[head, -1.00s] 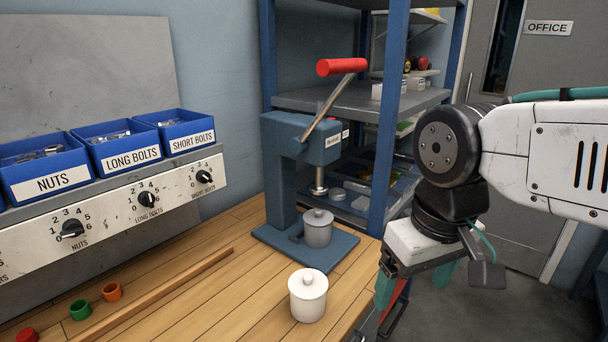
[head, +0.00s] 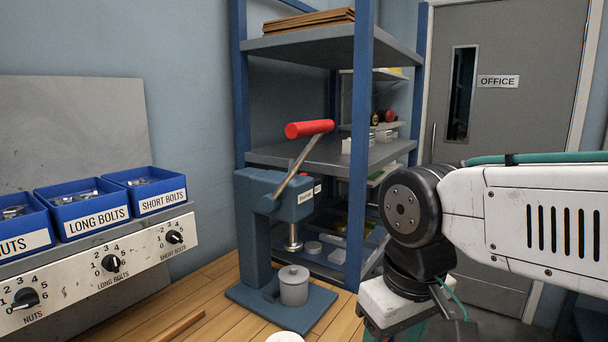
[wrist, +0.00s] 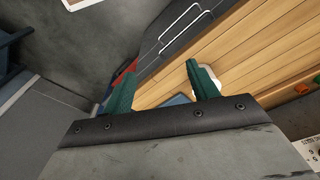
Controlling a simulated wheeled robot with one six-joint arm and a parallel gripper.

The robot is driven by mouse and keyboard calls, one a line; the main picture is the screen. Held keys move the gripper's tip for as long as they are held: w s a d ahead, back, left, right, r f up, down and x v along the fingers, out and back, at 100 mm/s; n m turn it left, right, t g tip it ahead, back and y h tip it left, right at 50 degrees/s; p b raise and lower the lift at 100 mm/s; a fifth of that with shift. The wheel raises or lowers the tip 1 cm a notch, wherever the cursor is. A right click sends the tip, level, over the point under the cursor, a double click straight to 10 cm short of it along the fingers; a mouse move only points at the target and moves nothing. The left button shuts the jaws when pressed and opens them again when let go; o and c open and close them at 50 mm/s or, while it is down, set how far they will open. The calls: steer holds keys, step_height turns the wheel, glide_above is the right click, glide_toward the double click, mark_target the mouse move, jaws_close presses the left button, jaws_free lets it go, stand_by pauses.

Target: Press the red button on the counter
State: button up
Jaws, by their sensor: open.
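In the wrist view the counter (wrist: 240,45) runs along the upper right. My gripper (wrist: 161,66) is open and empty, its two teal fingers apart near the counter's edge. In the head view its fingers are mostly cut off at the bottom.
A blue press (head: 261,194) with a red lever handle stands on the counter, a grey lidded pot (head: 294,287) on its base. A white lidded pot (head: 285,338) is nearly cut off. Blue bins (head: 146,189) and a dial panel (head: 140,252) are left. Shelves (head: 310,153) stand behind.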

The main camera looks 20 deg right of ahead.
jaws_close()
stand_by(1.4)
